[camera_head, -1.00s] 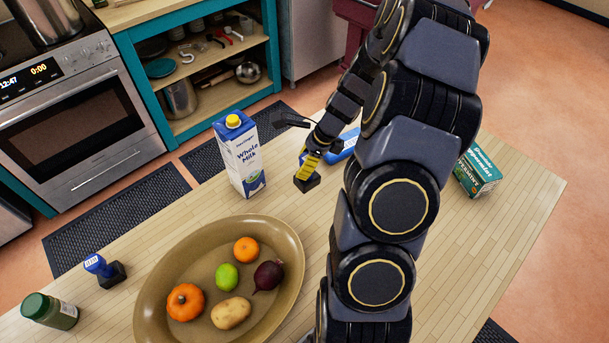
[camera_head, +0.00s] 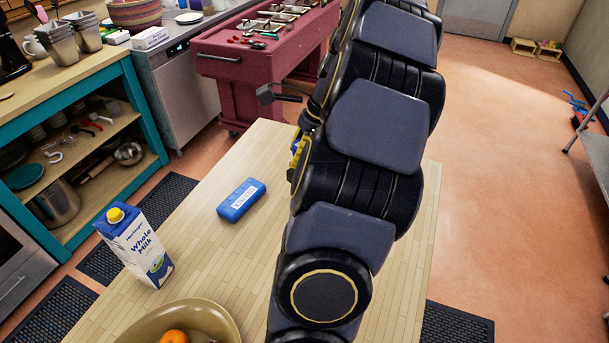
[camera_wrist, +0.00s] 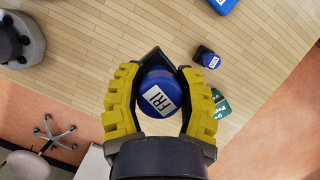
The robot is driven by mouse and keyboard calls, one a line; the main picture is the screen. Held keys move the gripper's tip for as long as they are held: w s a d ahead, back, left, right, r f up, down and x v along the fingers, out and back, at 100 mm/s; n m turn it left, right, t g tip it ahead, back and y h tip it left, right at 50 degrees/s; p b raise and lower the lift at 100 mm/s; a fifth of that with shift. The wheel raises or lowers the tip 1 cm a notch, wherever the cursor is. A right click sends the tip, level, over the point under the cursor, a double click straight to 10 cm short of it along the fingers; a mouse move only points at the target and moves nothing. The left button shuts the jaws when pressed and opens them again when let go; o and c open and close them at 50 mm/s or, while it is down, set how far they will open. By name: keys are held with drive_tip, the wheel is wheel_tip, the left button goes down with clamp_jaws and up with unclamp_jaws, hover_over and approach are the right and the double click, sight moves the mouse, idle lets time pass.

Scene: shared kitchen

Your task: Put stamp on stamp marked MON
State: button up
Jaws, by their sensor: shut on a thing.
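My gripper (camera_wrist: 158,95) is shut on a blue stamp (camera_wrist: 155,83) whose white label reads FRI. A dark square base shows around the stamp's far end. A second stamp (camera_wrist: 207,57), blue with a dark base, stands on the table to the right of the held one in the wrist view. Its label is too small to read surely, so I cannot tell whether it says MON. The gripper is above the table, with the second stamp apart from it.
A green box (camera_wrist: 221,104) lies near the second stamp in the wrist view, by the table's edge. A red cart (camera_head: 265,65) stands beyond.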

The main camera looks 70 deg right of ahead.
drive_tip(key=shift+s+d, duration=0.25)
drive_tip(key=shift+d, duration=0.1)
drive_tip(key=shift+w+d+f, duration=0.9)
drive_tip(key=shift+d+f, duration=1.15)
drive_tip(key=shift+f, duration=0.05)
drive_tip(key=shift+w+d+f, duration=0.85)
drive_tip(key=shift+d+f, duration=1.25)
drive_tip(key=shift+w+d+f, duration=0.9)
drive_tip(key=shift+d+f, duration=1.15)
drive_tip(key=shift+f, duration=0.05)
drive_tip(key=shift+f, duration=0.1)
drive_tip(key=o, duration=1.1)
drive_tip(key=v, duration=1.2)
